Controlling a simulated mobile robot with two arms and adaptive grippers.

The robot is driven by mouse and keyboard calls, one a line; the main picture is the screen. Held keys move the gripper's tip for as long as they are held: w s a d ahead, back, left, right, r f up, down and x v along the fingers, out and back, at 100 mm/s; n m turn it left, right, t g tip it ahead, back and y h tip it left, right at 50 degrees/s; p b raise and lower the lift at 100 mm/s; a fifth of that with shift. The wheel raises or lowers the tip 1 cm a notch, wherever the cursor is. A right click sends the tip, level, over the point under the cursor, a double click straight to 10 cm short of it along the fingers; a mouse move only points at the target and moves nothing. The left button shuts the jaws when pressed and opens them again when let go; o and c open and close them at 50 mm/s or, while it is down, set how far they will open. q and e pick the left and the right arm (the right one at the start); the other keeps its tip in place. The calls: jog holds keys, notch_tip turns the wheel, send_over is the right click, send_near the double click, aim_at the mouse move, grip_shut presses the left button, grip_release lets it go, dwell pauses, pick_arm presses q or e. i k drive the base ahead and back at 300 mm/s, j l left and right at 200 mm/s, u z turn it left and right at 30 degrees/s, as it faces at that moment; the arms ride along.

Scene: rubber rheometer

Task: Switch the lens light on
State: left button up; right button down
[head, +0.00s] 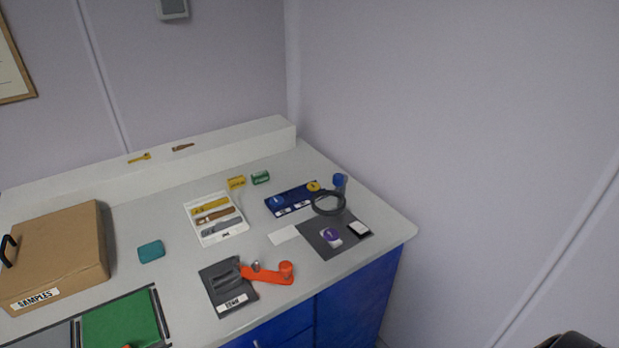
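A dark ring-shaped lens (328,203) stands near the right end of the bench, above the back of a dark grey mat (321,247). A blue knob-like piece (340,180) is just behind it. I cannot make out a switch on the lens, and I cannot tell whether its light is on. On the mat are a purple round piece (331,235) on a white card and a small white block (359,229) with dark edges.
A blue tray (290,208) lies left of the lens. A white tray (231,233) holds several tools. An orange-handled device (270,273) sits near the front edge. A cardboard box (60,245) stands at left. Walls bound the bench behind and right.

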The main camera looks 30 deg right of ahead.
aim_at(357, 226)
jog(key=z, duration=1.25)
